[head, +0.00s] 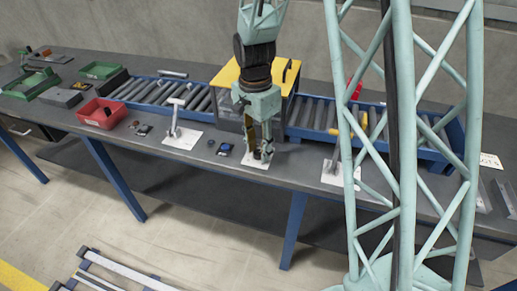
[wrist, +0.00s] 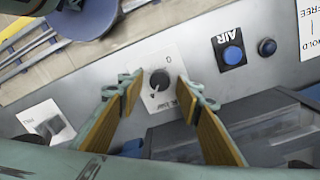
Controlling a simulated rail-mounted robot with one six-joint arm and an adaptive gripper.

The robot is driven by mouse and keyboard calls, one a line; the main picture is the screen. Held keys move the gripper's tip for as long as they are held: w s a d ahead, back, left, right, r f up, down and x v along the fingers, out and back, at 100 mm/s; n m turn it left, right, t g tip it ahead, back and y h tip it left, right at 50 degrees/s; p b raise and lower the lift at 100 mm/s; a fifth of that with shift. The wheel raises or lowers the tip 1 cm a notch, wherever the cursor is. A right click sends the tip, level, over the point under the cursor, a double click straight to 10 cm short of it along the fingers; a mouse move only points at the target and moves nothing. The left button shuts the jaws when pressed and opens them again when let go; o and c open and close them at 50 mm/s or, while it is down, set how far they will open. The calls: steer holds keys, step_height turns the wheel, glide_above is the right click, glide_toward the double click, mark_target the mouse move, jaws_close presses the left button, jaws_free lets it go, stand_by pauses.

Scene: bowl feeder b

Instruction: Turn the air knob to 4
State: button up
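A dark round knob (wrist: 160,79) sits on a white label plate (wrist: 146,58) in the wrist view. A light pointer mark on it faces the bottom of the picture, slightly left. A "0" stands above it; the other print is too small to read surely. My gripper (wrist: 158,88) is open, one finger on either side of the knob, with gaps between. In the head view my gripper (head: 261,156) points down over the white plate (head: 256,164) and hides the knob. A blue button (wrist: 233,55) labelled AIR is right of the plate.
A small dark-blue button (wrist: 267,47) is farther right. Another white plate with a switch (wrist: 50,125) lies left. In the head view, levers (head: 175,120) and (head: 335,166) stand on either side. A yellow-topped box (head: 283,73) and roller conveyor (head: 310,118) are behind.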

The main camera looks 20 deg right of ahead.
mark_target(257, 150)
steer(key=shift+r, duration=0.1)
stand_by(0.3)
step_height(257, 150, up, 12)
steer(key=shift+w, duration=0.25)
stand_by(0.7)
steer(key=shift+a, duration=0.1)
stand_by(0.4)
steer(key=s+r+n+t, duration=0.2)
steer(key=s+r+n, duration=0.4)
steer(key=s+r, duration=0.8)
steer(key=s+r+n+t, duration=0.1)
steer(key=s+r+n, duration=0.1)
steer(key=s, duration=0.7)
steer(key=s+r+n+t, duration=0.1)
steer(key=s+r+n, duration=0.1)
steer(key=s+n, duration=0.3)
steer(key=shift+s+a+r+t, duration=0.15)
steer(key=shift+s+r+t, duration=0.15)
steer(key=shift+s, duration=1.8)
